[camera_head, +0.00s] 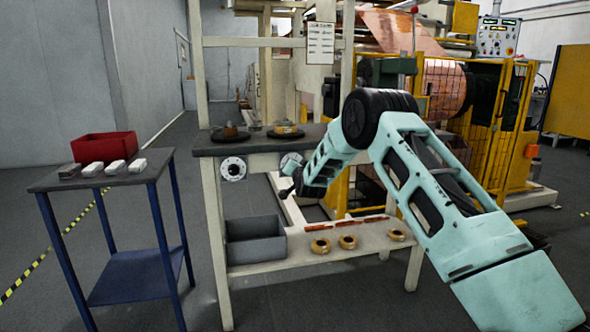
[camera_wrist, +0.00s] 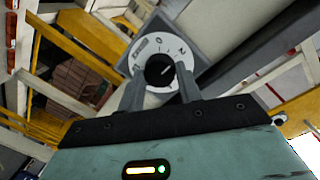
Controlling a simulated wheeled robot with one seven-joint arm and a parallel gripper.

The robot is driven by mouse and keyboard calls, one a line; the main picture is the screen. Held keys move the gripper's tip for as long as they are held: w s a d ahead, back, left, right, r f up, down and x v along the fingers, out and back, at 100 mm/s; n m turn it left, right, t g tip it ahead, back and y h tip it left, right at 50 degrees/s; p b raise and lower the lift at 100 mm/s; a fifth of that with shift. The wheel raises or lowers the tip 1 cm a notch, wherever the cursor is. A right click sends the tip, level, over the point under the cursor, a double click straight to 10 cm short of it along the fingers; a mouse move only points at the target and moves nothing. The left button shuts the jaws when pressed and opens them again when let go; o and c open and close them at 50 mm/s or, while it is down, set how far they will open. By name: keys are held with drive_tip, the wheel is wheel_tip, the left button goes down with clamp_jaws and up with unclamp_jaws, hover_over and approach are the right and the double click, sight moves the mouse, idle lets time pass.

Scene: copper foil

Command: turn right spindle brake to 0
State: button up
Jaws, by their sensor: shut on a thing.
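The right spindle brake dial (camera_head: 291,158) is on the front edge of the bench, partly hidden behind my gripper (camera_head: 287,181) in the head view. In the wrist view its round white face (camera_wrist: 177,52) carries dark marks, with a 0 near the top, and a black knob (camera_wrist: 159,69) at its centre. A short light pointer line on the knob points to the upper right. My gripper (camera_wrist: 160,82) is shut on the knob, with one grey finger on each side. The left dial (camera_head: 233,168) is free, with a black knob and white face.
The bench top (camera_head: 262,143) holds two dark discs with parts on them. A grey bin (camera_head: 256,240) and several copper-coloured rings stand on the lower shelf (camera_head: 290,250). A side table (camera_head: 110,178) with a red bin (camera_head: 104,146) stands at left, with open floor between.

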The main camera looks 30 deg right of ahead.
drive_tip(key=shift+a+f+n+h+b, duration=0.15)
drive_tip(key=shift+n+h, duration=0.1)
drive_tip(key=shift+n, duration=1.9)
drive_tip(key=shift+d+f+n+h+b, duration=0.15)
drive_tip(key=shift+n+h, duration=0.1)
drive_tip(key=shift+n, duration=1.9)
drive_tip(key=shift+a, duration=0.1)
drive_tip(key=o, duration=1)
drive_tip(key=shift+r, duration=0.15)
drive_tip(key=shift+s, duration=0.1)
drive_tip(key=p+v, duration=0.2)
drive_tip(key=v, duration=1.5)
drive_tip(key=shift+s+a, duration=0.1)
drive_tip(key=shift+s, duration=0.05)
